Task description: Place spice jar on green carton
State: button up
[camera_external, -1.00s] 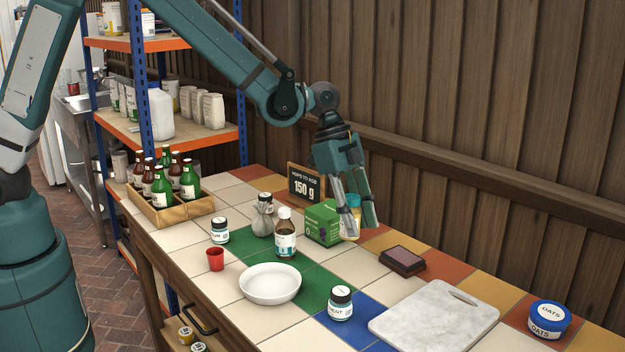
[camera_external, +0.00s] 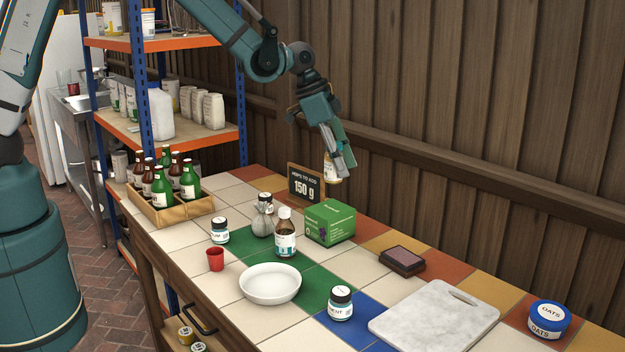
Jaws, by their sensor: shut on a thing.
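My gripper (camera_external: 335,172) is shut on the spice jar (camera_external: 331,170), a small jar with a pale label that is partly hidden by the fingers. It holds the jar in the air, above and behind the green carton. The green carton (camera_external: 330,223) stands on the tiled table, right of the bottle. Its top looks bare, and the jar is apart from it.
A sign reading 150 g (camera_external: 305,186) stands behind and left of the carton. A dark flat box (camera_external: 402,261) and a marble board (camera_external: 434,317) lie to the right.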

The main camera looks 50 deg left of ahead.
aim_at(339, 179)
jog(key=shift+w+a+r+n, duration=0.2)
jog(key=shift+w+a+r, duration=0.05)
jog(key=shift+a, duration=0.25)
jog(key=shift+w+a+r+n, duration=0.2)
jog(key=shift+a+r, duration=0.05)
jog(key=shift+a, duration=0.25)
jog(key=shift+f, duration=0.1)
jog(key=shift+f, duration=3)
jog(key=shift+f, duration=0.1)
jog(key=shift+f, duration=1.8)
jog(key=shift+f, duration=0.15)
jog(key=o, duration=1)
jog(key=shift+c, duration=0.2)
